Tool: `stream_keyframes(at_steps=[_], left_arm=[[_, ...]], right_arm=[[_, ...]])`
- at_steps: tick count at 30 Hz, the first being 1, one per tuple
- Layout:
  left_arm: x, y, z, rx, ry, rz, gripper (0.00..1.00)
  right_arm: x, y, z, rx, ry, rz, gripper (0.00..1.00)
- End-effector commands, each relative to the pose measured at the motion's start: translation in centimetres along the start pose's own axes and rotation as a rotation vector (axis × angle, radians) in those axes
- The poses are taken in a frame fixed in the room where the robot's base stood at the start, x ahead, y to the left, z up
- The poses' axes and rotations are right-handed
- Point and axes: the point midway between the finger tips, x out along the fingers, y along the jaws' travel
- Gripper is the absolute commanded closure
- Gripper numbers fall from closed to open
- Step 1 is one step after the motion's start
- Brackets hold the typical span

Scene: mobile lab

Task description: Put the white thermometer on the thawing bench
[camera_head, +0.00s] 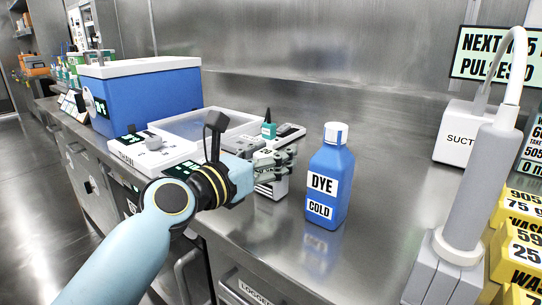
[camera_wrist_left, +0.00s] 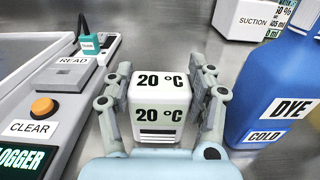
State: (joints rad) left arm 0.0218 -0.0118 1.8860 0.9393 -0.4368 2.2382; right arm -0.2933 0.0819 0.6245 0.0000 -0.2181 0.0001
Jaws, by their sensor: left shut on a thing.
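The white thermometer (camera_wrist_left: 160,103), a small block reading 20 °C, is between the fingers of my left gripper (camera_head: 276,163). The gripper is shut on it, with a finger on each side. In the head view the thermometer (camera_head: 279,188) shows below the fingers, partly hidden by them. I cannot tell whether it touches the counter. The thawing bench is the low white unit marked THAW (camera_head: 160,158), with a pale flat plate (camera_head: 190,124), left of and behind my gripper. My left wrist hides part of it. My right gripper is in neither view.
A blue dye bottle (camera_head: 330,185) stands close to the right of my gripper. A blue box (camera_head: 150,100) stands at the back left. A suction unit (camera_head: 460,135) is at right.

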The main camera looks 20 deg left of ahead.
Motion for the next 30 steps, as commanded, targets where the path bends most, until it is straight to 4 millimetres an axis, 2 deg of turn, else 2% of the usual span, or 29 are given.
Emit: stream_keyframes(at_steps=[1, 2, 7, 17, 20, 30], left_arm=[[0.0, 0.0, -0.3, 0.0, 0.001, 0.0, 0.83], [0.0, 0.0, -0.3, 0.0, 0.001, 0.0, 0.41], [0.0, 0.0, -0.2, 0.0, 0.001, 0.0, 0.2], [0.0, 0.0, 0.3, 0.0, -0.001, 0.0, 0.2], [-1.4, 0.1, 0.1, 0.002, 0.003, 0.001, 0.2], [-8.8, 0.0, 0.1, 0.002, 0.004, -0.001, 0.2]], right_arm=[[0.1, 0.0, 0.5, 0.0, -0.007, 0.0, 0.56], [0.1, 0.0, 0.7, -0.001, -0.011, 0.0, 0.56], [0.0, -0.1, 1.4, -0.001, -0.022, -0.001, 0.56], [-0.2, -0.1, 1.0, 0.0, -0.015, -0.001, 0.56], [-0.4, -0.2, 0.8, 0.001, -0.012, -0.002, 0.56], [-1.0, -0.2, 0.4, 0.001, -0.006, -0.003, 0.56]])
